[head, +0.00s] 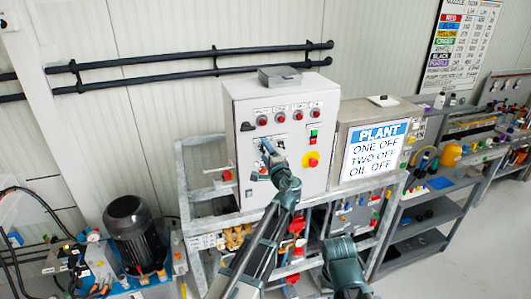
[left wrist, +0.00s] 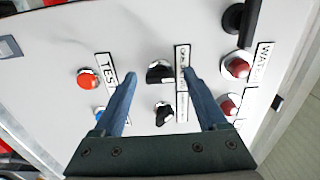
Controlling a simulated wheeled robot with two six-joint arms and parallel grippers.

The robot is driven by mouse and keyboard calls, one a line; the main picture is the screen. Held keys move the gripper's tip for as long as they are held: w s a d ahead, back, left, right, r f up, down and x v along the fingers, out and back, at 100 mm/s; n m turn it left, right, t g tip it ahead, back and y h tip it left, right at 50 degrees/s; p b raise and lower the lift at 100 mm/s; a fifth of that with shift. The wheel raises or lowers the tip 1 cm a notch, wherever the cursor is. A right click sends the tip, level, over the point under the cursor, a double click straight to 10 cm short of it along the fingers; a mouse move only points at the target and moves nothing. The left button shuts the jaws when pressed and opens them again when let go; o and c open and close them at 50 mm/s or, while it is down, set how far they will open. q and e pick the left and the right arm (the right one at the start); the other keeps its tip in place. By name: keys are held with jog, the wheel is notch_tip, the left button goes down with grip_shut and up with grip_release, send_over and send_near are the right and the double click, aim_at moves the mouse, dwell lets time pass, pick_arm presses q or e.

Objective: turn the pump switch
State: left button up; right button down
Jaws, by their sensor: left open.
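The grey control cabinet (head: 237,130) carries the pump controls. My left gripper (head: 267,148) is in front of its face and hides some controls there. In the left wrist view my left gripper (left wrist: 160,73) is open, its two blue fingers pointing at the panel. A black rotary switch (left wrist: 159,72) shows between the fingertips, beside a label strip. A second black switch (left wrist: 164,114) shows between the fingers, nearer the palm. I cannot tell whether the fingers touch either switch, nor which pump each serves.
An orange-red button (left wrist: 88,78) by a TEST label lies left of the fingers. Red lamps (left wrist: 237,67) and a black handle (left wrist: 234,18) lie right. A red-and-yellow emergency stop (head: 311,160) and a PLANT sign (head: 376,150) are right of my left gripper.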

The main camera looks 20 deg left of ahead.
pick_arm(q)
jog(key=v, duration=1.3)
jog(key=shift+s+d, duration=0.25)
jog(key=shift+s, duration=0.1)
jog(key=shift+a+f, duration=0.1)
jog(key=s+a+f+n+g+h, duration=0.2)
jog(key=s+a+f+n+g, duration=0.3)
jog(key=f, duration=0.4)
jog(key=s+a+f+n+g+h, duration=0.2)
jog(key=s+f+n+g+h, duration=0.15)
jog(key=s+f+g, duration=0.4)
jog(key=s+d+f+g+h+b, duration=0.1)
jog(key=s+d+f+b, duration=0.5)
jog(key=d+f, duration=0.2)
jog(key=s+d+f+m+g+h+b, duration=0.1)
jog(key=s+d+f+h+b, duration=0.1)
jog(key=s+d+f+b, duration=0.4)
notch_tip(320, 180, down, 4)
jog(key=shift+s+d+f+g+b, duration=0.3)
jog(key=shift+d+b, duration=0.35)
jog(key=shift+d, duration=0.5)
jog(key=shift+c, duration=0.2)
